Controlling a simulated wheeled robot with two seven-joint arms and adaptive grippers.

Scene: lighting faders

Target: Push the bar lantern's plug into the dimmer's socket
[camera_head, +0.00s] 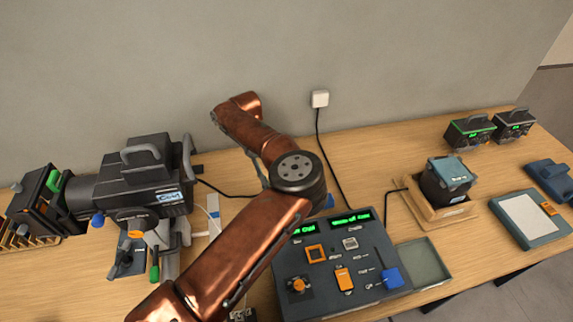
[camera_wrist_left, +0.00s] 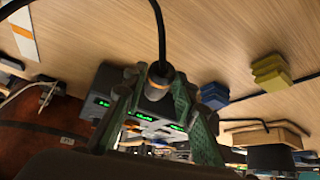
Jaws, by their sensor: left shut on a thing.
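My left gripper (camera_wrist_left: 155,98) has green fingers shut on a dark plug (camera_wrist_left: 158,76) with an orange ring. A black cable rises from the plug to the top of the left wrist view. Behind the plug is the dimmer console (camera_wrist_left: 108,80) with green displays; its deck also shows in the head view (camera_head: 327,277). I cannot make out the socket or tell whether the plug touches it. A large black lantern (camera_head: 140,175) stands at the left, with a cable running behind my copper arm. That arm hides the plug and most of the gripper in the head view.
A black box in a wooden tray (camera_head: 426,217), a grey tablet (camera_head: 530,218) and two small green-lit units (camera_head: 470,132) stand at the right. A white wall socket (camera_head: 320,99) has a cable down to the table. Yellow blocks (camera_wrist_left: 270,72) show in the wrist view.

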